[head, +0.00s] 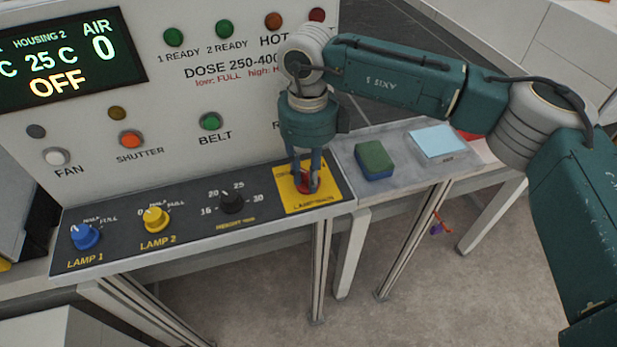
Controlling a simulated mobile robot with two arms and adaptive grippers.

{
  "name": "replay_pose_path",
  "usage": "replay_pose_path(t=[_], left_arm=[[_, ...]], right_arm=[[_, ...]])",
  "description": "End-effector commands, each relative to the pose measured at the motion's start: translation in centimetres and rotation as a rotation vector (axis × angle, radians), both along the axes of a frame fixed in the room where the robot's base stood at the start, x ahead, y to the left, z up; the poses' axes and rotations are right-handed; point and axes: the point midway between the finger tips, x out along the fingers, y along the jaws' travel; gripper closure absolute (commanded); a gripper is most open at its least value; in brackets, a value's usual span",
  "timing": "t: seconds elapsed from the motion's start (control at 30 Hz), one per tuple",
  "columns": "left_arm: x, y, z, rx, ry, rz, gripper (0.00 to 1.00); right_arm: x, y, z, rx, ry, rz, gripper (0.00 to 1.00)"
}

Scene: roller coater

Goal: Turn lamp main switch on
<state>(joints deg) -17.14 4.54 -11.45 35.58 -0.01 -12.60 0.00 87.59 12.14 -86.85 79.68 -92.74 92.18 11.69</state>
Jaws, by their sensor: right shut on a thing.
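The lamp main switch (303,184) is a red knob on a yellow plate (322,201) labelled LAMP MAIN, at the right end of the dark control strip. My right gripper (305,183) points down over it and is shut on the red knob, with one finger on each side. The fingers hide part of the knob, so its set angle cannot be read. The display (55,60) at upper left reads HOUSING 2, 25 C, OFF and AIR 0. My left gripper is not in view.
Left along the strip are a black height knob (231,202), a yellow lamp 2 knob (156,220) and a blue lamp 1 knob (85,236). Panel buttons stand behind. A green-topped sponge (374,159) and light-blue pad (437,141) lie on the grey shelf to the right.

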Motion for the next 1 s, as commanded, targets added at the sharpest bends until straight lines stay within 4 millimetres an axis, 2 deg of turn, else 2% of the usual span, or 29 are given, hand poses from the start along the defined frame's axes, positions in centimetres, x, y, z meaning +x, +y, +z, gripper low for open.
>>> replay_pose_path(t=[0.03,0.4,1.0], left_arm=[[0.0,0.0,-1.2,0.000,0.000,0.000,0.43],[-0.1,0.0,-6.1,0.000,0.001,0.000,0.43],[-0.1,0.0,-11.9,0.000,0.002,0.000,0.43]], right_arm=[[0.1,0.1,-0.4,0.001,-0.003,-0.034,1.00],[0.1,0.4,-0.5,0.002,-0.005,-0.371,1.00],[0.3,0.8,-0.2,0.002,-0.003,-0.943,1.00]])
